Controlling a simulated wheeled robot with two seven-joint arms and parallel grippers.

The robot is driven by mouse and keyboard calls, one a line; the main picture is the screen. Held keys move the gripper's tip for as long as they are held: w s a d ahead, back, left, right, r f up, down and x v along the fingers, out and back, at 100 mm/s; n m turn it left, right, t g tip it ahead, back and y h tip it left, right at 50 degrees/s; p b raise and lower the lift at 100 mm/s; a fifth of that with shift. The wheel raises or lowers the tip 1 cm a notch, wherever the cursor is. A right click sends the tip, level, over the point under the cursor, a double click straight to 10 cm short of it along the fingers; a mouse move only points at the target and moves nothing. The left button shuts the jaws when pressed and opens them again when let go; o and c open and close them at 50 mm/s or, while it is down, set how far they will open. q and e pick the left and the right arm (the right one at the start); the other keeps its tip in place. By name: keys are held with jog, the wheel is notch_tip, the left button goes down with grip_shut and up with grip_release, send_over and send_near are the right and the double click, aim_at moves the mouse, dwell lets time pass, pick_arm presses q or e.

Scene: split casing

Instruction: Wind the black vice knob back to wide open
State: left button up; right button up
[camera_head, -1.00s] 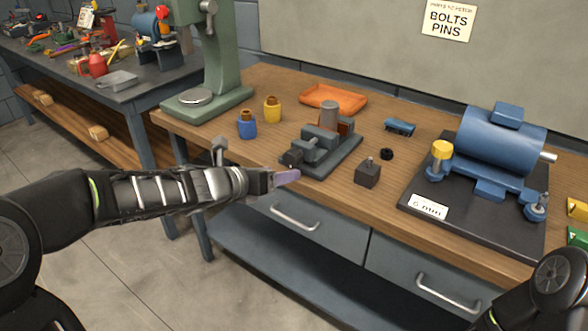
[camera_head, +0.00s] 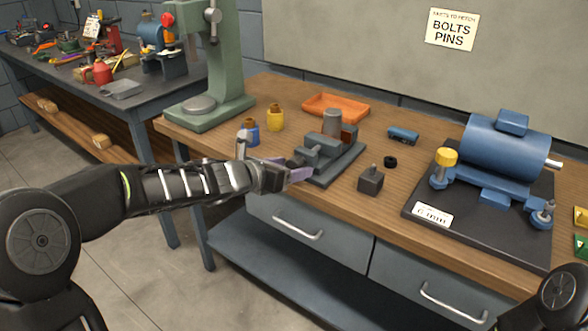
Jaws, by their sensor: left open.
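The grey vice (camera_head: 338,166) stands on a flat base near the front edge of the wooden bench. The black knob (camera_head: 296,161) is at the vice's near left end, partly hidden by my gripper. My left gripper (camera_head: 293,168) is open, with its purple-grey fingertips at the knob. I cannot tell whether they touch it. My right gripper is out of view; only part of my right arm shows at the bottom right.
Blue (camera_head: 250,132) and yellow (camera_head: 275,118) containers stand left of the vice, near the green press (camera_head: 215,70). An orange tray (camera_head: 335,106) lies behind. A dark block with a peg (camera_head: 371,180) and a black ring (camera_head: 390,162) lie to the right, before the blue motor (camera_head: 505,150).

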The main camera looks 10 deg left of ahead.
pick_arm(q)
jog(key=shift+x, duration=0.95)
jog(key=shift+c, duration=0.5)
jog(key=c, duration=1.3)
